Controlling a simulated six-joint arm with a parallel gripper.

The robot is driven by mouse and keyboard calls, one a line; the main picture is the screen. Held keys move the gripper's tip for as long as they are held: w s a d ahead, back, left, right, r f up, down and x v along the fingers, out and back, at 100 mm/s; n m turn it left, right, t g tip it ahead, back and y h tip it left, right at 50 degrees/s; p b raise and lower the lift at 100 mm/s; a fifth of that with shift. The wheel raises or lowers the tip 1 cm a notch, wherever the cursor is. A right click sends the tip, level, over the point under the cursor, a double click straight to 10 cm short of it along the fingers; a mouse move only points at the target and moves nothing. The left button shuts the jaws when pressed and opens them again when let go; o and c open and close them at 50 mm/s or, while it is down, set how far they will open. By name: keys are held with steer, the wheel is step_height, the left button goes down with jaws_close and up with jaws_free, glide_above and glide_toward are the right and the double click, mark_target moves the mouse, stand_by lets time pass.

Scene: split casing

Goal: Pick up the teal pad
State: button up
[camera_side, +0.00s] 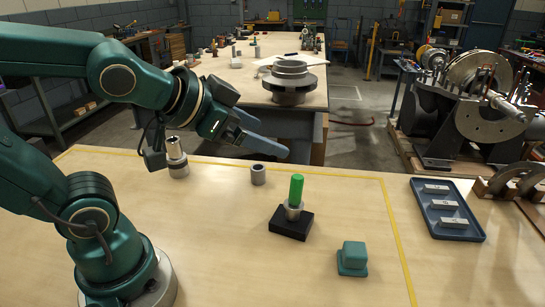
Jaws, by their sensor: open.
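The teal pad (352,258) is a small block with a wider base. It sits on the table in the front right of the marked area, just inside the yellow line. My gripper (275,144) is up and to the left of it, over the far part of the table, with its blue-grey fingers pointing right. The gripper is open and nothing shows between its fingers. It is well apart from the pad. The pad is in full view.
A black block (290,224) with a metal collar and an upright green rod (296,189) stands left of the pad. A grey ring (258,175) and a metal cylinder (177,158) stand farther back. A blue tray (427,222) with metal blocks lies right. The front middle is clear.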

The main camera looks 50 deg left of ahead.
steer(key=w+d+m+t, duration=0.1)
steer(key=w+m+t, duration=0.1)
steer(key=w, duration=0.4)
steer(key=m+g+h, duration=0.1)
steer(key=m+h, duration=0.5)
steer(key=h, duration=0.4)
glide_above(345, 247)
steer(key=w+a, duration=0.1)
steer(key=a, duration=0.2)
step_height(345, 247, down, 10)
steer(key=s+f+g, duration=0.1)
steer(key=f, duration=0.1)
steer(key=s+d+f+g, duration=0.1)
steer(key=f, duration=0.2)
steer(key=s+f, duration=0.1)
steer(key=f, duration=0.2)
steer(key=shift+d+f+n+g, duration=0.15)
steer(key=shift+n+g, duration=0.15)
steer(key=shift+g, duration=0.1)
steer(key=shift+x, duration=2.55)
steer(key=shift+w, duration=0.1)
jaws_close()
